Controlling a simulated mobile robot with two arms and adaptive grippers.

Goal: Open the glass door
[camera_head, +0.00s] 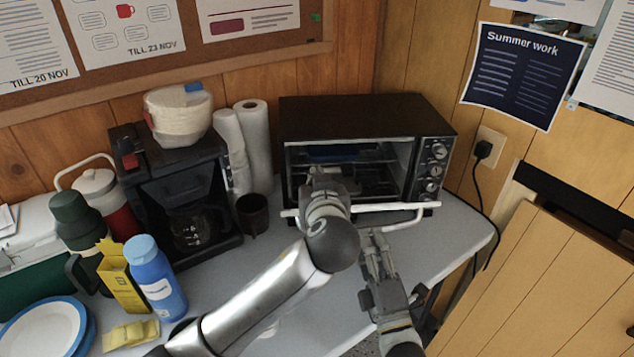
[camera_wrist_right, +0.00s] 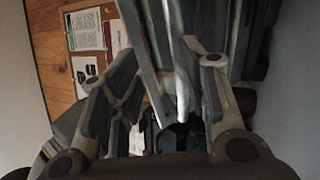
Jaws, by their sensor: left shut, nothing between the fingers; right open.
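The black toaster oven (camera_head: 368,112) stands on the grey table, with its racks visible inside. Its glass door appears lowered at the front, with a pale handle bar (camera_head: 410,208) out in front of the oven's lower edge. The glass itself is hard to make out. My left gripper (camera_head: 323,182) is shut and empty at the oven opening, above the bar; its wrist hides part of the bar. My right gripper (camera_head: 374,245) is open, just below the bar. In the right wrist view, pale metal edges (camera_wrist_right: 172,60) show between its fingers; contact cannot be told.
A coffee maker (camera_head: 160,180), a brown cup (camera_head: 252,214) and paper rolls (camera_head: 255,140) stand left of the oven. A blue bottle (camera_head: 155,280) and plates (camera_head: 45,325) are further left. A power cord (camera_head: 487,205) hangs at the right. Wooden walls close off the back and right.

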